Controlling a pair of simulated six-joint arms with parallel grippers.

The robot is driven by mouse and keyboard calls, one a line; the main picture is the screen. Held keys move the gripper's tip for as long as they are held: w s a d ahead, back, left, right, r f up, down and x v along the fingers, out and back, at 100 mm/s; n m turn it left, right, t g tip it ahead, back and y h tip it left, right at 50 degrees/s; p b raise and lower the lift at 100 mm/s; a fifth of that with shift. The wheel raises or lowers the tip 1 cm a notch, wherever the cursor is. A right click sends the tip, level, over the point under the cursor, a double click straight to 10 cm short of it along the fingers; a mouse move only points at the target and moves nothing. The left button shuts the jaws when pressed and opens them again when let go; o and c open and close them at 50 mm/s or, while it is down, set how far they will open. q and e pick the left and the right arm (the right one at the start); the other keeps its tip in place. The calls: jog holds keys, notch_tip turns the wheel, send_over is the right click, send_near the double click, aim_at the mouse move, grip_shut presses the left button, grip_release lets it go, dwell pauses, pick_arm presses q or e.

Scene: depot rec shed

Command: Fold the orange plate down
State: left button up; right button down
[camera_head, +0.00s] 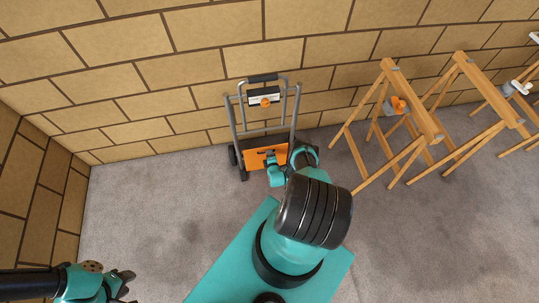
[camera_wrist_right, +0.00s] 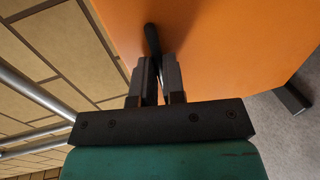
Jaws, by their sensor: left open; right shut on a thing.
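The orange plate (camera_head: 262,158) is at the bottom of a grey hand truck (camera_head: 236,122) by the back wall. It faces me between the side rails and looks roughly upright; its exact tilt is hard to tell. In the right wrist view the plate (camera_wrist_right: 220,45) fills the upper right. My right gripper (camera_wrist_right: 158,62) is shut on a small black tab (camera_wrist_right: 151,35) at the plate's surface. In the head view my right gripper's fingertips are hard to make out beside the plate's right side. My left gripper (camera_head: 126,284) is open and empty at the lower left, far from the truck.
Wooden sawhorses (camera_head: 410,100) stand to the right; an orange clamp (camera_head: 398,105) is on the nearest. The truck carries a white panel with an orange knob (camera_head: 265,102). The brick wall (camera_head: 200,60) is close behind it. Grey floor (camera_head: 150,210) is clear at left.

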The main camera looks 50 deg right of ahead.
jog(key=s+a+f, duration=0.2)
jog(key=s+a, duration=0.2)
jog(key=shift+s, duration=0.25)
jog(key=c, duration=1.5)
grip_release()
jog(key=shift+c, duration=0.2)
jog(key=shift+o, duration=0.3)
jog(key=shift+w+d+r, duration=0.1)
jog(key=v, duration=1.7)
jog(key=shift+s, duration=0.2)
